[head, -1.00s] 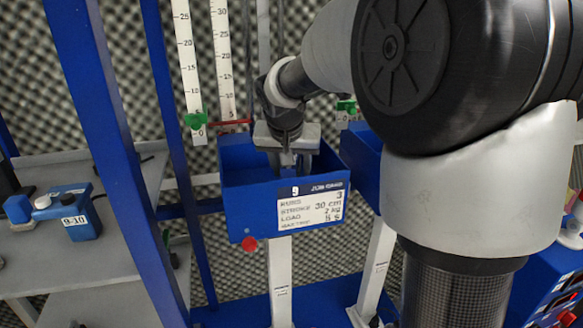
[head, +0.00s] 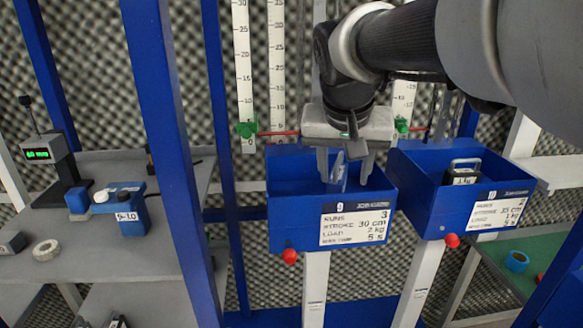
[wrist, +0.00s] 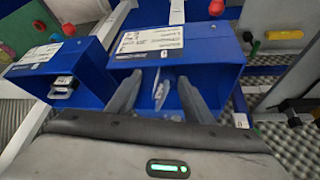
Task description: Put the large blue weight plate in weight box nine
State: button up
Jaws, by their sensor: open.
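Weight box nine is the blue open-topped box (head: 293,222) labelled 9, with a white card on its front; it also shows in the wrist view (wrist: 205,74). The large blue weight plate (head: 338,172) stands on edge inside it, seen edge-on, partly hidden by the front wall. In the wrist view the plate (wrist: 160,92) shows between the fingers. My gripper (head: 345,166) points down over box nine, its fingers open on either side of the plate. I cannot tell whether a finger touches it.
Box ten (head: 412,190) stands close to the right and holds a dark weight marked 1 kg (head: 463,174). A blue upright post (head: 165,130) stands on the left. A grey bench (head: 85,230) beyond it carries a blue device (head: 128,208) and a tape roll (head: 46,253).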

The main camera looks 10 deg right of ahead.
jog(key=s+f+n, duration=0.1)
jog(key=s+f, duration=0.1)
jog(key=s, duration=0.4)
jog(key=s+f+n+y, duration=0.1)
jog(key=s+f, duration=0.2)
jog(key=s, duration=0.2)
jog(key=s+a+f+n+y, duration=0.1)
jog(key=s+f, duration=0.2)
jog(key=s, duration=0.3)
jog(key=shift+s, duration=0.3)
